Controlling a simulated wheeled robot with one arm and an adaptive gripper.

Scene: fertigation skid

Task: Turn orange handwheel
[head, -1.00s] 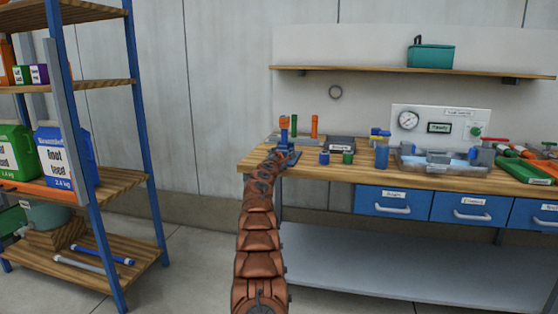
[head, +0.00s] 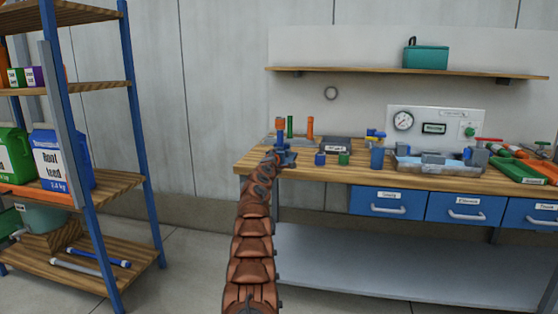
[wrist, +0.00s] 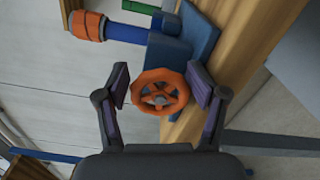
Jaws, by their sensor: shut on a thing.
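The orange handwheel (wrist: 160,91) is a small spoked wheel in the middle of the wrist view. It sits on the blue valve body (wrist: 178,50), whose pipe ends in an orange cap (wrist: 87,25). In the head view my gripper (head: 277,160) is at the left end of the workbench, by the blue valve body (head: 286,156). The handwheel is hidden there behind my arm.
The wooden workbench (head: 310,172) carries a blue cup (head: 377,157), a clear tray (head: 435,166) and a gauge panel (head: 452,120). A green and an orange upright post stand behind the valve. A blue-framed shelf (head: 137,120) stands left, with open floor between.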

